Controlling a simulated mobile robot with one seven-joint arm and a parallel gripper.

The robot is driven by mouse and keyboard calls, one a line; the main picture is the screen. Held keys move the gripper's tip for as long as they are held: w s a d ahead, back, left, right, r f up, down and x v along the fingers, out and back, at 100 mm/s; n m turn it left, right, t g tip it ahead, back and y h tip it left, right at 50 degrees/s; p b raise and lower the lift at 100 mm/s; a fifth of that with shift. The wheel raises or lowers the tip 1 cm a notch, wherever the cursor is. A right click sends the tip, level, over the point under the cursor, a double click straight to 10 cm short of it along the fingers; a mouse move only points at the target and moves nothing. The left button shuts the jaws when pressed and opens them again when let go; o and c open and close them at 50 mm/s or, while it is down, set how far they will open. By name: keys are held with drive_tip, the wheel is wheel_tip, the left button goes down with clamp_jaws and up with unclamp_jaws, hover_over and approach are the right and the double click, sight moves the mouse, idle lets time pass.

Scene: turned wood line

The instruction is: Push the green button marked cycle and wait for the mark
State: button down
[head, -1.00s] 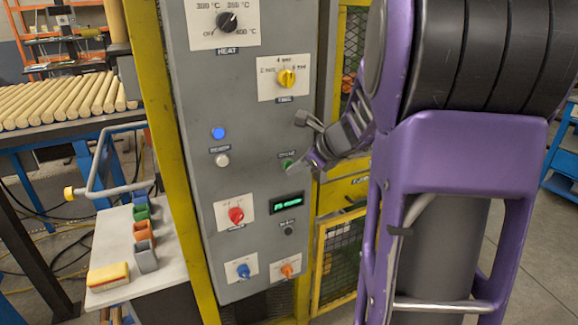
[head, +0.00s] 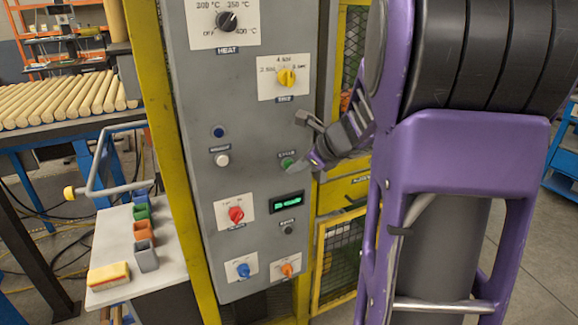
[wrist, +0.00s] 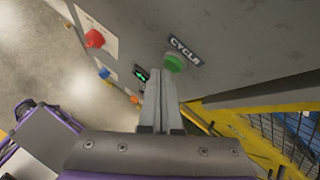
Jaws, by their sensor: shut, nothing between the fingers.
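The green button (head: 287,162) sits on the grey control panel (head: 200,110), below a small label. In the wrist view the green button (wrist: 174,63) shows large, with its label reading CYCLE (wrist: 185,52). My gripper (head: 313,163) is shut and empty, just right of the button in the head view. In the wrist view my closed fingertips (wrist: 160,75) are close beside the button; I cannot tell whether they touch it. The blue lamp (head: 218,132) on the panel is dark. The small display (head: 287,202) shows green characters too small to read.
The panel also carries a black heat knob (head: 227,21), a yellow knob (head: 287,78), a white button (head: 222,160), a red knob (head: 236,214), a blue knob (head: 243,271) and an orange knob (head: 287,270). A yellow frame post (head: 165,150) edges the panel's left side.

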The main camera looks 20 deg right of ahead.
drive_tip(key=shift+s, duration=0.4)
drive_tip(key=shift+s+d+b, duration=0.15)
drive_tip(key=shift+s+b, duration=0.15)
drive_tip(key=shift+s, duration=2.2)
